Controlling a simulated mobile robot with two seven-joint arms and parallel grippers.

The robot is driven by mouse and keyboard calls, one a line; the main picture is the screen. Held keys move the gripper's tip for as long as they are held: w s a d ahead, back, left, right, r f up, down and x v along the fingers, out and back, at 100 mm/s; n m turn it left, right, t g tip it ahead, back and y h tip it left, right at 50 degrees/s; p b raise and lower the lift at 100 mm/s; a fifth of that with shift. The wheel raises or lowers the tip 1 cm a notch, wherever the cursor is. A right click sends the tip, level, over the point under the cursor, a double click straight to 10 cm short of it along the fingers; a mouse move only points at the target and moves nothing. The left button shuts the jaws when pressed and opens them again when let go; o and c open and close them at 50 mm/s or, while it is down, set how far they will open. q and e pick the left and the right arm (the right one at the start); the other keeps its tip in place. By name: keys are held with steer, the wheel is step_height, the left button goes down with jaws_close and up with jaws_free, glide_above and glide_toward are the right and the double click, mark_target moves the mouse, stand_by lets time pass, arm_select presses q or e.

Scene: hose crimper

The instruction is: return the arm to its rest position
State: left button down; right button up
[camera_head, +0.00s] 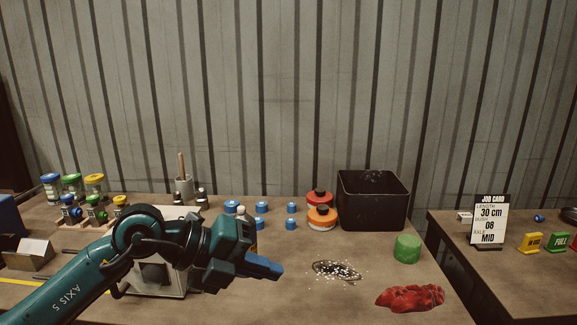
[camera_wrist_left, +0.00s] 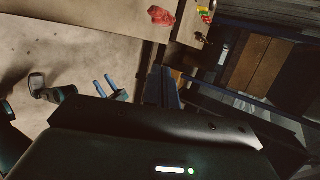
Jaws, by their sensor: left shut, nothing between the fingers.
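My left arm, teal, reaches in from the left in the head view. Its gripper (camera_head: 262,266) is shut and empty, with blue fingers pointing right above the bench. In the left wrist view its dark blue fingers (camera_wrist_left: 168,88) are close together, with nothing between them. My right gripper is outside the head view. In the left wrist view my right gripper (camera_wrist_left: 105,84) shows small, with two blue fingers apart and nothing seen between them.
The bench holds a black bin (camera_head: 372,202), green cylinder (camera_head: 407,249), red cloth (camera_head: 410,298), scattered white bits (camera_head: 338,271), orange-lidded pot (camera_head: 322,218) and several blue caps (camera_head: 261,222). A pale machine (camera_head: 158,272) is partly behind my arm. A job card (camera_head: 491,221) stands on the right table.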

arm_select(q)
steer(key=s+d+n+h, duration=0.3)
steer(key=s+d+h, duration=0.15)
steer(key=h, duration=0.35)
steer(key=a+f+n+t+y+p, duration=0.1)
steer(key=a+f+n+t+y, duration=0.5)
steer(key=n, duration=0.5)
steer(key=a+f+n+t+y+p, duration=0.1)
steer(key=a+f+n+t+y, duration=0.55)
steer(key=n, duration=0.55)
steer(key=s+a+f+n+g+y, duration=0.1)
steer(key=s+f+n+g, duration=0.1)
steer(key=s+f, duration=0.4)
steer(key=s+a+f+n+g+y, duration=0.1)
steer(key=s+f, duration=0.5)
steer(key=f, duration=0.6)
steer(key=shift+s+a+f+n+g+y, duration=0.3)
steer(key=shift+n+g+y, duration=0.45)
steer(key=shift+n+g, duration=0.4)
arm_select(e)
steer(key=shift+s+d+f+h, duration=0.1)
steer(key=shift+s+d+h, duration=0.2)
steer(key=shift+s, duration=0.15)
arm_select(q)
steer(key=shift+r, duration=0.1)
arm_select(e)
steer(key=shift+w, duration=0.15)
steer(key=shift+s+a+g, duration=0.1)
steer(key=shift+s+g, duration=0.2)
steer(key=shift+g, duration=0.1)
